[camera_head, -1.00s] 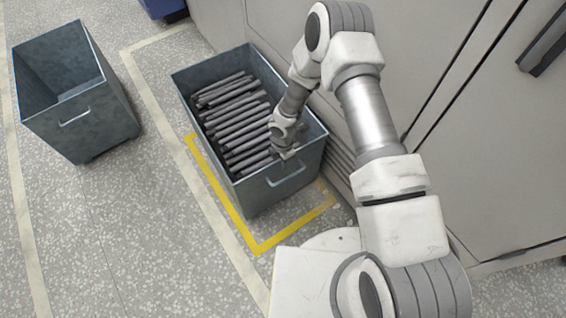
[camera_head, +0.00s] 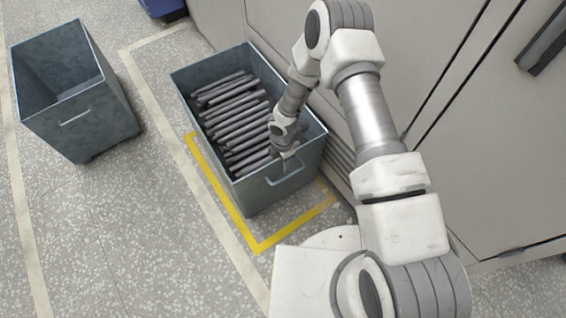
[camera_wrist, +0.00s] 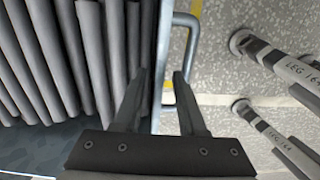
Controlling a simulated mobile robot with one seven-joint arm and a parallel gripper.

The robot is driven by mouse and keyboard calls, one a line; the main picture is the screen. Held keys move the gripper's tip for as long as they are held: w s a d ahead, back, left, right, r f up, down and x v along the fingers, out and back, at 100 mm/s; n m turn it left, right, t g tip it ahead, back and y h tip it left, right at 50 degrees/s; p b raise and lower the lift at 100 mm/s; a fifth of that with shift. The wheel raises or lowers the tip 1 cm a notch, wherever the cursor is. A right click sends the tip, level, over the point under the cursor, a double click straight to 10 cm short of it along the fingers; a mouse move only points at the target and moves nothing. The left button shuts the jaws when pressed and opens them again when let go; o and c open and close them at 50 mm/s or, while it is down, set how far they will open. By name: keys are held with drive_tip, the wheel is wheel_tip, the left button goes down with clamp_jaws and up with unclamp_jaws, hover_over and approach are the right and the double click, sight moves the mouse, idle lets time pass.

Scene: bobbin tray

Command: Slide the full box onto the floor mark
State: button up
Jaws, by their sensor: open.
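The full box (camera_head: 232,187) is a blue-grey metal bin packed with dark grey rods (camera_head: 232,112). It stands on the floor beside the cabinet. The yellow floor mark (camera_head: 227,203) shows along its left and near sides, with bare floor between the near line and the box. My gripper (camera_head: 286,157) is at the box's near wall, by the handle (camera_head: 287,178). In the wrist view, the open fingers (camera_wrist: 163,74) straddle the wall's rim, one inside by the rods, one outside at the handle. Whether they touch the wall is unclear.
An empty grey bin (camera_head: 103,130) stands on the left. A grey cabinet (camera_head: 440,45) stands close along the box's right side. Pale tape (camera_head: 203,190) runs on the speckled floor between the bins. The floor at lower left is clear. A blue object (camera_head: 160,8) is at the top edge.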

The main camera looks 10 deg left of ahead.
wheel_tip(320, 180, up, 17)
drive_tip(key=p, duration=0.6)
drive_tip(key=shift+s+d+r+p, duration=0.1)
drive_tip(key=shift+r+p, duration=0.05)
drive_tip(key=shift+p, duration=0.4)
